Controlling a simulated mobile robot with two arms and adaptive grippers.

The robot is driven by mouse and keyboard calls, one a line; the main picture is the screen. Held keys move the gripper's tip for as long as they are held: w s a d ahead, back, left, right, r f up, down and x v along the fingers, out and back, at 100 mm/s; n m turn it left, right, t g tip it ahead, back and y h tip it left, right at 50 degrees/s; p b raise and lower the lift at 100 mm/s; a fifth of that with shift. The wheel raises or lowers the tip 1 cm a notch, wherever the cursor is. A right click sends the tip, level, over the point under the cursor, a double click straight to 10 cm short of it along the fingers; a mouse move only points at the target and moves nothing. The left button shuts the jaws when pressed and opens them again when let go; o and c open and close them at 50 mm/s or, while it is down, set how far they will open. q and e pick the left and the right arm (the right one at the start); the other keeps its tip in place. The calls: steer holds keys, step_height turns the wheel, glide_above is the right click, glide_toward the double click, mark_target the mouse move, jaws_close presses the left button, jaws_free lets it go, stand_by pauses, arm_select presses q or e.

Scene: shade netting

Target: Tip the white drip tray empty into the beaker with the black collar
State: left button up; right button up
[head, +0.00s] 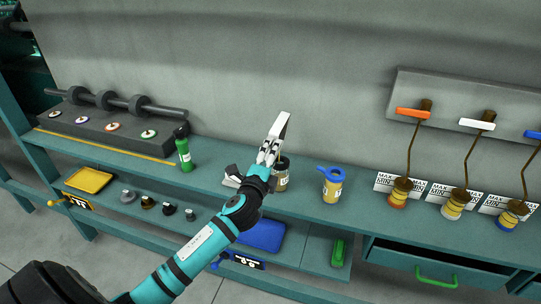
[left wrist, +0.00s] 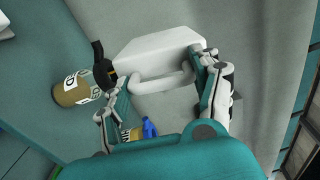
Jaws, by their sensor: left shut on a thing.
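The white drip tray (head: 281,127) is held up on a steep tilt above the bench in the head view. My left gripper (head: 268,154) is shut on its handle, which also shows in the left wrist view between the fingers (left wrist: 160,82). The beaker with the black collar (head: 283,178) stands on the bench right behind and below the gripper, partly hidden by it. In the left wrist view the tray (left wrist: 160,46) has its left end close to the black collar of this beaker (left wrist: 73,90). I cannot tell whether liquid is running. My right gripper is not in view.
A beaker with a blue collar (head: 332,187) stands just right. A white object (head: 232,177) lies left of the gripper, and a green bottle (head: 184,152) stands farther left. Gauges with levers (head: 462,198) line the right. The lower shelf holds yellow and blue trays (head: 262,235).

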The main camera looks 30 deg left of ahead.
arm_select(q)
steer(key=shift+d+m, duration=0.2)
steer(key=shift+m, duration=0.3)
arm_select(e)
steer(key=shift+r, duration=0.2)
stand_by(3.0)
arm_select(q)
steer(key=shift+w, duration=0.1)
